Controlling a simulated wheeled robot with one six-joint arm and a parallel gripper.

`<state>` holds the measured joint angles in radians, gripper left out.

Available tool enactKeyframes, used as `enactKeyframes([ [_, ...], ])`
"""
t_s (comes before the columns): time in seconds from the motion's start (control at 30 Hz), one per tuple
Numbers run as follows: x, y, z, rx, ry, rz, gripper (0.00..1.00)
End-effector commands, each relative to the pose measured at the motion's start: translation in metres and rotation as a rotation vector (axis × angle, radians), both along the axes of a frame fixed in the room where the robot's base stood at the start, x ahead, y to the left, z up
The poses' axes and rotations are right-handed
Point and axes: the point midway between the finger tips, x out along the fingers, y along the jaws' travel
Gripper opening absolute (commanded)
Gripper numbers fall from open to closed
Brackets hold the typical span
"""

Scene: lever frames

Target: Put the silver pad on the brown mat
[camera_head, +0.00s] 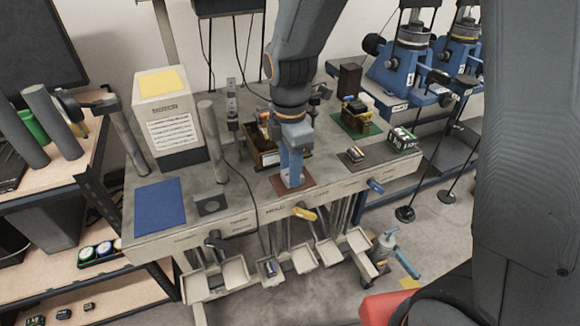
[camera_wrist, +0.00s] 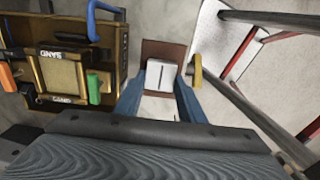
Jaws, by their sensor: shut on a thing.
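My gripper (camera_head: 291,181) has blue fingers and points down over the brown mat (camera_head: 304,185) near the front edge of the workbench. In the wrist view my gripper (camera_wrist: 159,98) is shut on the silver pad (camera_wrist: 160,75), a pale, flat-faced block between the fingertips. The brown mat (camera_wrist: 164,48) shows just beyond the pad in that view. In the head view the fingers hide the pad. I cannot tell whether the pad touches the mat or hangs just above it.
A box device with coloured handles (camera_wrist: 64,75) stands close beside the fingers. A yellow lever (camera_head: 304,213) sticks out at the bench front. A blue mat (camera_head: 160,207) lies left, and a dark mat (camera_head: 371,156) and green mat (camera_head: 350,127) lie right.

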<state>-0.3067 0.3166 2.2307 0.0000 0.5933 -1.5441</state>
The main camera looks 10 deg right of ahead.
Motion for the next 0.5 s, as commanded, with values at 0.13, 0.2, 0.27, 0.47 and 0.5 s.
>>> enactKeyframes([
  [0.13, -0.0002, -0.0001, -0.0009, 0.0, 0.001, 0.0, 0.43],
  [0.2, -0.0002, -0.0001, -0.0009, 0.0, 0.001, 0.0, 0.43],
  [0.27, -0.0002, -0.0001, -0.0009, 0.0, 0.001, 0.0, 0.43],
  [0.47, 0.0002, 0.0001, 0.0047, 0.0, -0.001, 0.0, 0.43],
  [0.5, 0.0006, 0.0002, 0.0079, 0.001, -0.002, 0.0, 0.43],
])
